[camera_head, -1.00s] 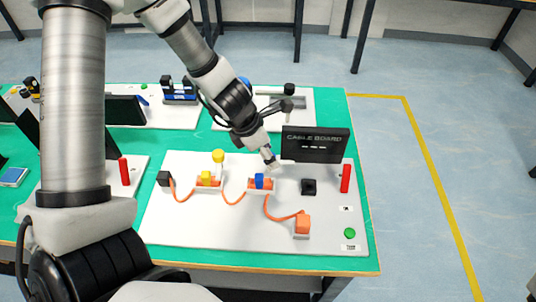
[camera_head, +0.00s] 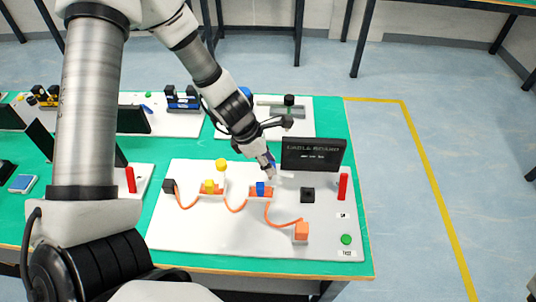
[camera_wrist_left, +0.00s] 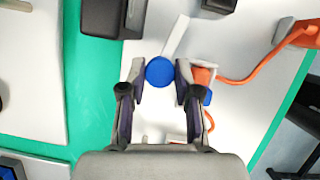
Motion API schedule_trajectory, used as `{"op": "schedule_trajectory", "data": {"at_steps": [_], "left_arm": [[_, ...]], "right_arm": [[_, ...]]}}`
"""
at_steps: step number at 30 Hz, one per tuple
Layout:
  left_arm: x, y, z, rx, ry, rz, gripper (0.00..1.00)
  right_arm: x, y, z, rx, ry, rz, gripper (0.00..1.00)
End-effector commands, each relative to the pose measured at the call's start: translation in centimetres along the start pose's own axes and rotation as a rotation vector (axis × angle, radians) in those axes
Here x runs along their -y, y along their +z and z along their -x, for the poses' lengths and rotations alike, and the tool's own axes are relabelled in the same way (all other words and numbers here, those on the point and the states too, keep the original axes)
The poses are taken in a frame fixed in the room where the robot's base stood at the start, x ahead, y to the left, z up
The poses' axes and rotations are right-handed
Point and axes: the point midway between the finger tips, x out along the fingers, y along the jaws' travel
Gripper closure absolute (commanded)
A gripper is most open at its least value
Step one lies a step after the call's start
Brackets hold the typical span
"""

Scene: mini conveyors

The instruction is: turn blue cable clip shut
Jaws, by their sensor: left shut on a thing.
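The blue cable clip (camera_head: 260,189) sits on an orange base on the white cable board (camera_head: 190,236), with an orange cable at it. It shows partly behind a finger in the left wrist view (camera_wrist_left: 208,98). Its round blue knob (camera_wrist_left: 160,71) lies between my left fingertips, with a pale lever strip running beyond it. My left gripper (camera_wrist_left: 160,74) is shut on this knob. In the head view the gripper (camera_head: 271,172) is just behind and right of the clip, and a bit of blue shows at its fingertips. My right gripper is not in view.
A yellow clip (camera_head: 209,186) with a raised yellow knob (camera_head: 221,165) stands to the left. A black sign (camera_head: 313,154) stands upright close behind right. A black block (camera_head: 307,194), a red post (camera_head: 342,187), an orange block (camera_head: 301,231) and a green button (camera_head: 346,239) are at right.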

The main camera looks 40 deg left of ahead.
Motion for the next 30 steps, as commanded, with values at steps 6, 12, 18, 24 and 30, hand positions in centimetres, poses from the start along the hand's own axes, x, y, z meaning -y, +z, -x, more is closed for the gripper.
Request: {"op": "schedule_trajectory", "data": {"at_steps": [6, 12, 18, 24, 30], "left_arm": [[0.1, 0.1, 0.6, -0.004, -0.082, -0.179, 1.0], [0.0, 0.1, 0.5, -0.004, -0.155, -0.357, 1.0], [-0.1, 0.1, 0.3, -0.004, -0.228, -0.534, 1.0], [-0.1, 0.1, 0.1, -0.002, -0.301, -0.709, 1.0], [-0.2, 0.1, -0.1, -0.002, -0.367, -0.868, 1.0]], "right_arm": [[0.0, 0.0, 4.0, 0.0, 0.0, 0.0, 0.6], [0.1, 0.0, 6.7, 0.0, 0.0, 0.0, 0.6], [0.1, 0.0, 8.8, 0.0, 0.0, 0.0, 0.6], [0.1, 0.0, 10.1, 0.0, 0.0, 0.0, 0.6], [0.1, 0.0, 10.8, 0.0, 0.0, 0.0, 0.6]]}}
